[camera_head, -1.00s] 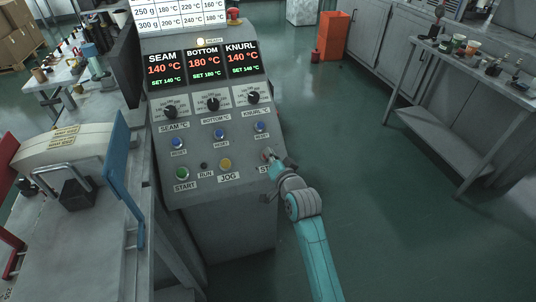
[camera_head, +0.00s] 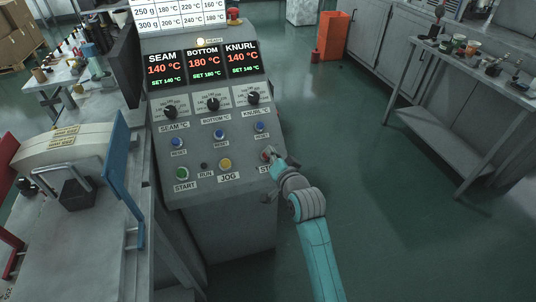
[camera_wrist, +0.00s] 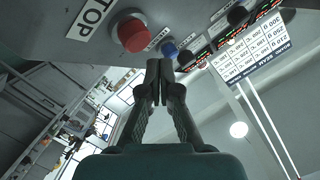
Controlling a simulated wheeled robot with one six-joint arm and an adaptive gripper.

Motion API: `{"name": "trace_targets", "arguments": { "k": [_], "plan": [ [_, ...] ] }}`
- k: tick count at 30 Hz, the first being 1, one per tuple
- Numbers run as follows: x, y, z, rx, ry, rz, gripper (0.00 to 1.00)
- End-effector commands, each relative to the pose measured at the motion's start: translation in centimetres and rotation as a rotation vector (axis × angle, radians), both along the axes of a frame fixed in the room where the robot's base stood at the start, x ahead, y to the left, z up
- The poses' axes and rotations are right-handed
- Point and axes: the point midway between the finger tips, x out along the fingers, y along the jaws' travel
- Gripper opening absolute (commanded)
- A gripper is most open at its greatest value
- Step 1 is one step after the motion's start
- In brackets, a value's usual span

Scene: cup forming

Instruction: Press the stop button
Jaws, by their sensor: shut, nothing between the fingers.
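The red stop button (camera_wrist: 131,33) shows large in the wrist view, beside a white label (camera_wrist: 90,17) reading "TOP", its first letter cut off. In the head view the button (camera_head: 266,156) is partly hidden at the lower right of the control panel. My gripper (camera_wrist: 159,74) is shut and empty. In the wrist view its fingertips are just below and right of the button, not over its face. In the head view my gripper (camera_head: 276,156) is right at the button's side of the panel; I cannot tell whether it touches.
The panel (camera_head: 200,153) also carries a green start button (camera_head: 182,174), a yellow jog button (camera_head: 225,164), blue reset buttons (camera_head: 220,134) and dials (camera_head: 213,104). A red button (camera_head: 233,15) is on top. Open floor lies to the right, before a metal table (camera_head: 450,130).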

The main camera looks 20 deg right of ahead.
Motion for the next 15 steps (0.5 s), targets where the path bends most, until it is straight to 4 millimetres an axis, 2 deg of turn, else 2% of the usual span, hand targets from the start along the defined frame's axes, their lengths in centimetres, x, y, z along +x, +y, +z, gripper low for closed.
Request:
{"name": "trace_targets", "arguments": {
  "k": [15],
  "plan": [
    [-2.4,0.0,3.3,-0.001,0.001,-0.001,0.00]
  ]
}}
